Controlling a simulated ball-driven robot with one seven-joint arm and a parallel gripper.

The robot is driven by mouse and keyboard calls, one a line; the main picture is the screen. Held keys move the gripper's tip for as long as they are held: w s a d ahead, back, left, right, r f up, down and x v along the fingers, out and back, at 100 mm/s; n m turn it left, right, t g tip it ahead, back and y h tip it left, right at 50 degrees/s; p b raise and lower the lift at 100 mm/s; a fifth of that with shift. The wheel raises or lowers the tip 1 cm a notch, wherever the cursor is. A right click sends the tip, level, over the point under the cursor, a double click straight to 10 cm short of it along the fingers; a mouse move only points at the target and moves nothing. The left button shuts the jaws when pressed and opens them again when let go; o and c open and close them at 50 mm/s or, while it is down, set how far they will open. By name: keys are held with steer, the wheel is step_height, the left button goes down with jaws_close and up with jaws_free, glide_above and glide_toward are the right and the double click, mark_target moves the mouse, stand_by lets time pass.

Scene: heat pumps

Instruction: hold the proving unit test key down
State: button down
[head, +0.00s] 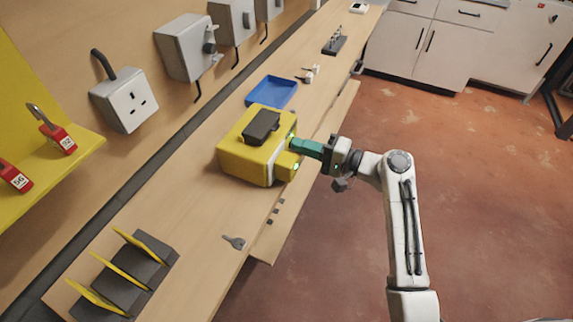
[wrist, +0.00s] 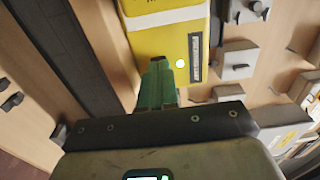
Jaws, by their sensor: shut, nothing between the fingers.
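The proving unit is a yellow box (head: 243,157) with a dark grey piece on top, standing on the wooden bench. Green lights glow on its right side. My gripper (head: 296,144), with green fingers, reaches in from the right and its tips are at that side face. In the wrist view the shut fingers (wrist: 157,75) point at the yellow face (wrist: 168,45), just left of a pale round light (wrist: 180,63) and a dark label strip. The test key itself is not visible; the fingers may cover it. I cannot tell whether the tips touch or press.
A blue tray (head: 271,92) lies behind the unit. A small grey key-like piece (head: 234,242) lies on the bench in front. A dark rack with yellow dividers (head: 122,275) stands at the front left. A socket box (head: 124,99) is on the wall. Open floor lies right.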

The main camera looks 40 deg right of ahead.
stand_by(0.6)
steer(key=v, duration=0.7)
steer(key=shift+p, duration=0.35)
stand_by(0.5)
steer(key=s+a+f+n+g, duration=0.4)
steer(key=a+f+n+g, duration=0.4)
steer(key=a+f, duration=0.45)
steer(key=s+a+f+n+g+h, duration=0.1)
steer(key=s+n+g+h, duration=0.4)
steer(key=s, duration=0.8)
steer(key=g+h, duration=0.1)
steer(key=g, duration=0.2)
steer(key=shift+s+a+f+n, duration=0.25)
steer(key=shift+a+n, duration=0.1)
steer(key=shift+n, duration=0.05)
